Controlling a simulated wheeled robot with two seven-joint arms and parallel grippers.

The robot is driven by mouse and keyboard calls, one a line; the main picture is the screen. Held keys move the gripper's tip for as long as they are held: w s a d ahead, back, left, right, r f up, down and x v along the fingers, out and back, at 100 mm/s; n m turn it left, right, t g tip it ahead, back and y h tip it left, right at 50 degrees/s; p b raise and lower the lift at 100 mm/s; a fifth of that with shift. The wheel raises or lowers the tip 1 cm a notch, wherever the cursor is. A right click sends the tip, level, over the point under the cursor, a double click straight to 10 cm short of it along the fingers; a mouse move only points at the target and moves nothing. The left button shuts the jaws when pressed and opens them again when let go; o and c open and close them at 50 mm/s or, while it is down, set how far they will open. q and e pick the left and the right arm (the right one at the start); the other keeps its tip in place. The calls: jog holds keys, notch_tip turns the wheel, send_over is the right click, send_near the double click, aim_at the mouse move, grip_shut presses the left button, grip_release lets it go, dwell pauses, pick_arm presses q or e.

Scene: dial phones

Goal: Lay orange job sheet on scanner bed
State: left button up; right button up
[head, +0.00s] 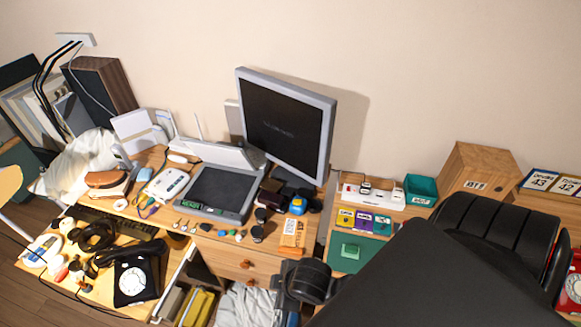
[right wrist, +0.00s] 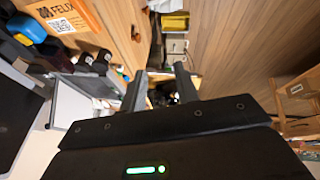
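The orange job sheet (head: 291,233) lies flat near the front edge of the desk, right of the scanner. In the right wrist view it is the orange sheet with a code square and "FELIX" (right wrist: 68,15) at the top left. The scanner bed (head: 215,189) is a dark flat panel in a grey frame, bare, with its pale lid raised behind it. My right gripper (right wrist: 160,78) has its two fingers apart with nothing between them. It is beside the desk front, apart from the sheet. My left gripper is not in view.
A monitor (head: 285,122) stands behind the sheet. A blue tape dispenser (head: 298,204) and dark jars are close to the sheet's left and back. Small items line the desk edge before the scanner. A black telephone (head: 135,277) sits on the lower left surface.

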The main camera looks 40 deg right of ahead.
jog(key=w+a+n+t+y, duration=0.1)
jog(key=w+a+n+y, duration=0.1)
jog(key=w+a+n, duration=0.7)
jog(key=n+g+h, duration=0.3)
jog(key=n+g, duration=0.3)
jog(key=n, duration=2)
send_over(290, 250)
jog(key=shift+d+f, duration=0.1)
jog(key=shift+f, duration=3.5)
notch_tip(290, 250, down, 7)
jog(key=b, duration=0.5)
jog(key=shift+f+b, duration=0.45)
jog(key=shift+b, duration=0.15)
